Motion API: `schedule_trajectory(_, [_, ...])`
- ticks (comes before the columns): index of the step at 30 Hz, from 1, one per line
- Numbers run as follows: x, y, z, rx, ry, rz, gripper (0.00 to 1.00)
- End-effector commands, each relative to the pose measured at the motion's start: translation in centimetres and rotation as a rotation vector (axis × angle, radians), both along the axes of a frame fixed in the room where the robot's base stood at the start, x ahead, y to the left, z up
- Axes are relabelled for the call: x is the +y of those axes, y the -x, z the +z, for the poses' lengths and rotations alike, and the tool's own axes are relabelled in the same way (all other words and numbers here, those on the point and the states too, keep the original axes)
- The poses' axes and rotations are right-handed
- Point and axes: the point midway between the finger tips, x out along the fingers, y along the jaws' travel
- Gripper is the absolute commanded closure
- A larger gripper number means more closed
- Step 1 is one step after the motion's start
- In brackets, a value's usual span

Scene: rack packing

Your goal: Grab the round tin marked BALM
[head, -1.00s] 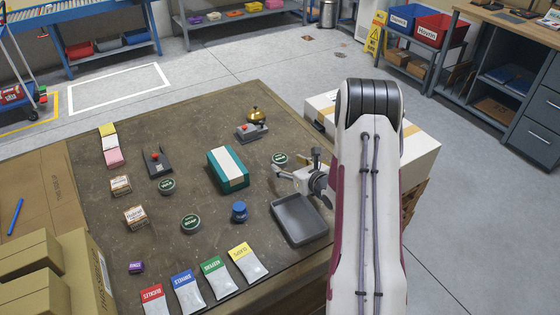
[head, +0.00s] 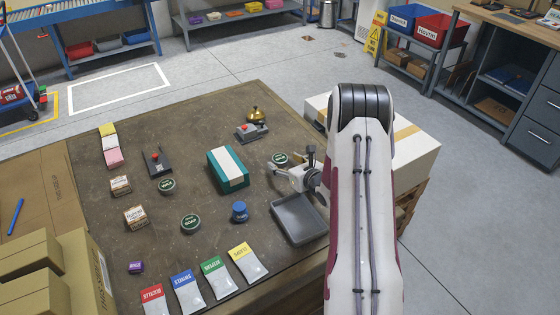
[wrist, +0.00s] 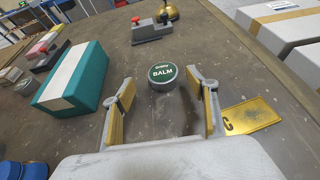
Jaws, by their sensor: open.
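The round tin marked BALM (wrist: 162,75) has a dark green lid with white lettering and a grey side. It lies flat on the brown table, and in the head view (head: 280,158) it shows just above my gripper (head: 290,174). In the wrist view my gripper (wrist: 160,103) is open, with its two yellow-padded fingers apart and nothing between the tips. The tin is just beyond the fingertips, about midway between them, and looks apart from both.
A teal box with a white band (head: 228,168) stands left of the tin. A red-button device (head: 248,132) and a brass bell (head: 256,115) are behind it. A grey tray (head: 297,222) is in front. Other round tins (head: 190,223) lie further left.

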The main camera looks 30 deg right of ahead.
Motion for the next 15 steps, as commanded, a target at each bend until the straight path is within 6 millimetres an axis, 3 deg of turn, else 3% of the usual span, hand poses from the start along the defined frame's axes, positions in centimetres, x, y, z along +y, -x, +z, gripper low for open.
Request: schedule_trajectory(15, [-0.5,-3.0,-1.2,-0.001,0.001,0.001,0.42])
